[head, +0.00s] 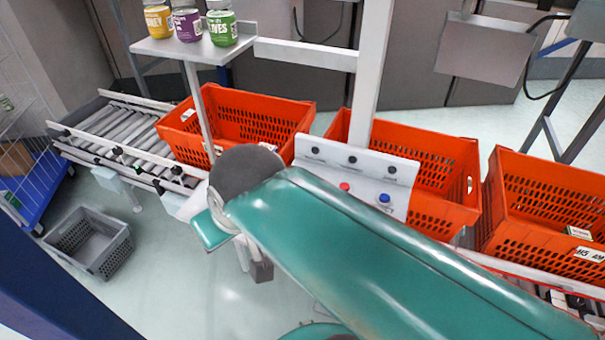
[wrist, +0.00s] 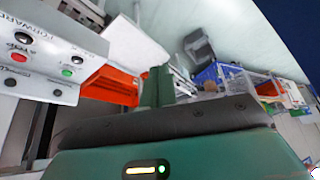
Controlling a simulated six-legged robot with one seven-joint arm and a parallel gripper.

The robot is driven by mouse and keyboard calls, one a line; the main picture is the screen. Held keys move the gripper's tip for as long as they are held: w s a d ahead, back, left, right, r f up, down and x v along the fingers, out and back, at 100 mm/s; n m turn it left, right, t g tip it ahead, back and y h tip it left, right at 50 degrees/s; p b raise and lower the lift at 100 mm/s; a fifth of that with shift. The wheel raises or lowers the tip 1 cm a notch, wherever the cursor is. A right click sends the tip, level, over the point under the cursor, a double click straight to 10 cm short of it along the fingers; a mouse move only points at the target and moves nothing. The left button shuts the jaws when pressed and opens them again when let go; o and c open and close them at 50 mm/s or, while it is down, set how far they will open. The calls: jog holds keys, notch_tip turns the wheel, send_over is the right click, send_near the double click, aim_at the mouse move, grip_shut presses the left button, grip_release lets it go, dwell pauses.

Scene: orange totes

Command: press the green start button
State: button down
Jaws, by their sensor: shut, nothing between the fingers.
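The green start button (wrist: 66,73) is on a pale control panel (wrist: 45,50) at the left of the wrist view. A red button (wrist: 18,56) sits to its left on the same panel. In the head view the panel (head: 355,172) shows a red and a blue button, but no green one is visible; my green arm covers part of its lower side. My gripper (wrist: 157,78) is shut and empty in the wrist view. It appears right of the panel, apart from the green button. I cannot make out its fingertips in the head view.
Orange totes (head: 250,118) stand behind and beside the panel, with another at the right (head: 545,205). A roller conveyor (head: 130,135) is at the left. A shelf (head: 195,47) holds jars. A grey crate (head: 90,243) stands on the floor. A white post rises behind the panel.

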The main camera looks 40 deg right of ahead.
jog(key=w+d+m+t, duration=0.1)
jog(key=w+d+m, duration=0.3)
jog(key=d+m, duration=0.8)
jog(key=w+d+m+t+y, duration=0.1)
jog(key=w+d+m, duration=0.4)
jog(key=d+m, duration=0.8)
jog(key=d+t, duration=0.1)
jog(key=d, duration=0.1)
jog(key=shift+d+f+m+t, duration=0.25)
jog(key=shift+d+m+t, duration=0.05)
jog(key=shift+w+f, duration=0.1)
jog(key=shift+w, duration=0.05)
jog(key=shift+f, duration=4.35)
jog(key=shift+f, duration=0.4)
